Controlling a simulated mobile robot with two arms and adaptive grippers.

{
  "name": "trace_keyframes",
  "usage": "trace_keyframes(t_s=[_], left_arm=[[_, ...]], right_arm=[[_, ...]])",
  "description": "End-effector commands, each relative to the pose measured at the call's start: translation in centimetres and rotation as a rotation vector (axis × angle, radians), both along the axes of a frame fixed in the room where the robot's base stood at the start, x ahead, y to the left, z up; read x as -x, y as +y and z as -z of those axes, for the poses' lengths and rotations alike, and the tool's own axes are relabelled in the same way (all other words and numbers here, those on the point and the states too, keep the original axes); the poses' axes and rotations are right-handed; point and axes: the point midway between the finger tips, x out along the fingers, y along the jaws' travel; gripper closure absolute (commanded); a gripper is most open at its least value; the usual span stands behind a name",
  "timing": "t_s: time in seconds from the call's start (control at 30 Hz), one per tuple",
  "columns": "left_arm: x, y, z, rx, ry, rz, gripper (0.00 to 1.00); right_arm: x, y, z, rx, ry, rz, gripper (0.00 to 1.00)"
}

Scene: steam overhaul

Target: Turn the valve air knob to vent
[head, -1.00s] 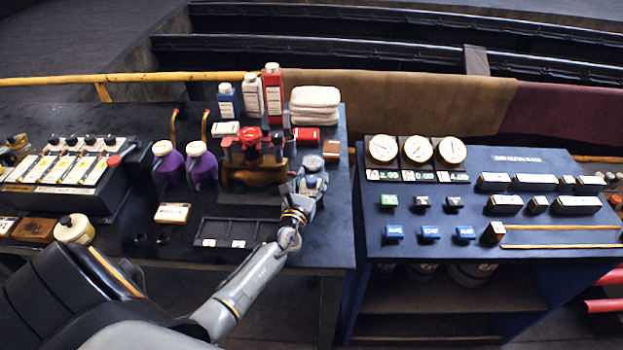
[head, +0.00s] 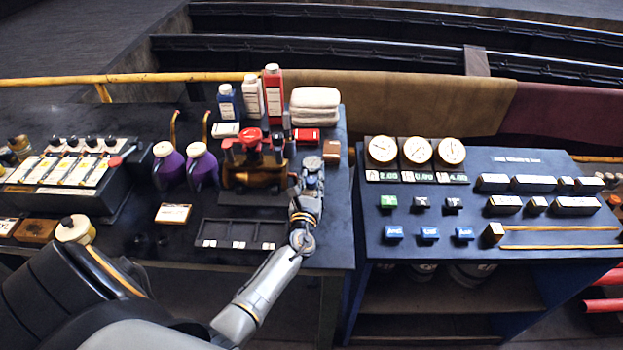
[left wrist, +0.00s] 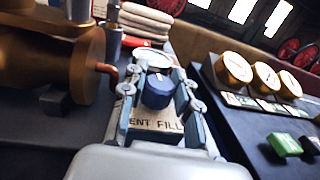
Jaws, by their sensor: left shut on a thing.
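The valve air knob is a round dark blue knob (left wrist: 158,91) in the left wrist view. It stands on a pale plate (left wrist: 155,122) lettered "ENT FILL", with the start of the text hidden. My left gripper (left wrist: 160,88) has one finger on each side of the knob and is shut on it. In the head view my left gripper (head: 312,172) is at the right part of the dark bench, just right of the brass valve body with red tops (head: 255,175). The knob is mostly hidden there by the gripper. My right gripper is not in view.
Folded white towels (head: 315,104) and a red box (head: 306,136) lie behind the gripper. Purple jugs (head: 202,166) stand left of the valve. An empty dark tray (head: 238,234) lies in front. A blue gauge console (head: 400,260) stands to the right across a narrow gap.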

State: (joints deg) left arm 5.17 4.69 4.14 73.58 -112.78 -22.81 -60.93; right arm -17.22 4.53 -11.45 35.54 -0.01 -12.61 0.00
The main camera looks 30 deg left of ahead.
Motion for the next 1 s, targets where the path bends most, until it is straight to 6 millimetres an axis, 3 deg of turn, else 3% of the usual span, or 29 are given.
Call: trace_keyframes(t_s=[0.27, 0.7, 1.0], left_arm=[[-0.1, -0.2, 0.3, 0.006, -0.001, -0.247, 1.00], [-0.2, -0.2, 0.7, 0.002, 0.000, -0.642, 1.00], [-0.1, -0.1, 0.5, 0.000, 0.000, -0.822, 1.00]], right_arm=[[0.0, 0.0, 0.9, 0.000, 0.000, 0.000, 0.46], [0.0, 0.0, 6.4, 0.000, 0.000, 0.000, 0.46], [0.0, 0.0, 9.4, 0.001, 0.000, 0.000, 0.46]])
